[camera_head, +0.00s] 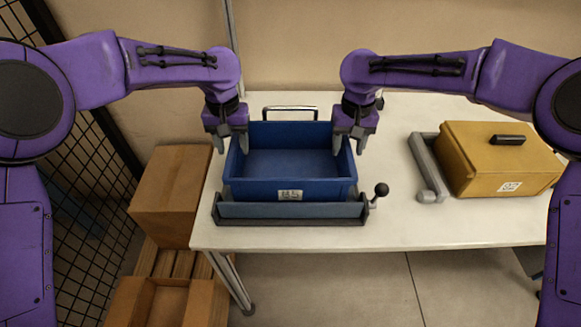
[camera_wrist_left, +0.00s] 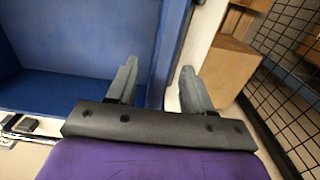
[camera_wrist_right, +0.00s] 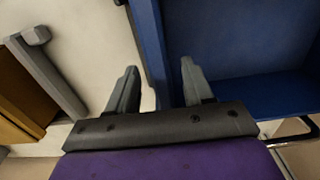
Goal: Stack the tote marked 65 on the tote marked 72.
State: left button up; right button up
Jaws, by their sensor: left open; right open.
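A blue open-topped tote (camera_head: 290,187) stands on the table with a white label (camera_head: 290,196) on its front; I cannot read the label surely. It looks empty. A yellow box-like tote (camera_head: 480,160) with a black top handle stands at the right; its white label (camera_head: 510,187) is too small to read. My left gripper (camera_head: 234,148) is open, with its fingers on either side of the blue tote's left wall (camera_wrist_left: 172,45). My right gripper (camera_head: 349,148) is open, with its fingers on either side of the right wall (camera_wrist_right: 152,50). Both grippers point down.
A low dark-blue fixture (camera_head: 285,211) with a black knob lever (camera_head: 381,190) runs along the blue tote's front. A grey bar (camera_head: 426,170) lies left of the yellow tote. A metal loop (camera_head: 290,109) is behind. Cardboard boxes (camera_head: 172,190) and a mesh fence stand left of the table.

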pick_arm(q)
jog(key=shift+s+f, duration=0.1)
jog(key=shift+f, duration=0.45)
pick_arm(e)
jog(key=shift+s+f, duration=0.1)
jog(key=shift+f, duration=0.45)
pick_arm(q)
grip_shut()
pick_arm(e)
grip_shut()
pick_arm(q)
jog(key=shift+r, duration=0.1)
pick_arm(e)
jog(key=shift+r, duration=0.1)
